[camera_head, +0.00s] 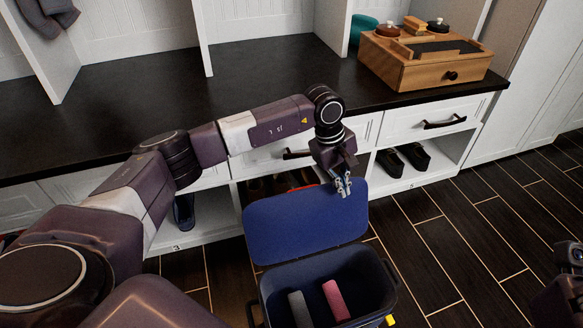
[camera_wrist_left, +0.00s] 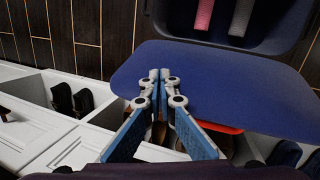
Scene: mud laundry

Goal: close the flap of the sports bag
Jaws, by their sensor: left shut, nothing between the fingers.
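The sports bag (camera_head: 365,267) is a dark blue box-like bag on the floor in front of the bench. Its blue flap (camera_head: 300,225) is open, tilted up and back toward the bench. A pink roll (camera_head: 336,300) and a grey roll (camera_head: 299,309) lie inside the bag. My left gripper (camera_head: 343,187) is shut and empty at the flap's upper right edge. In the left wrist view its fingertips (camera_wrist_left: 160,75) overlap the flap (camera_wrist_left: 215,85); I cannot tell whether they touch it. Part of my right gripper (camera_head: 570,252) shows at the right edge; its fingers are unclear.
The dark bench top (camera_head: 190,100) lies behind the flap, with a wooden box (camera_head: 425,65) at its right. Below are white cubbies with dark shoes (camera_head: 404,158) and a drawer handle (camera_head: 445,121). The dark plank floor (camera_head: 450,240) right of the bag is clear.

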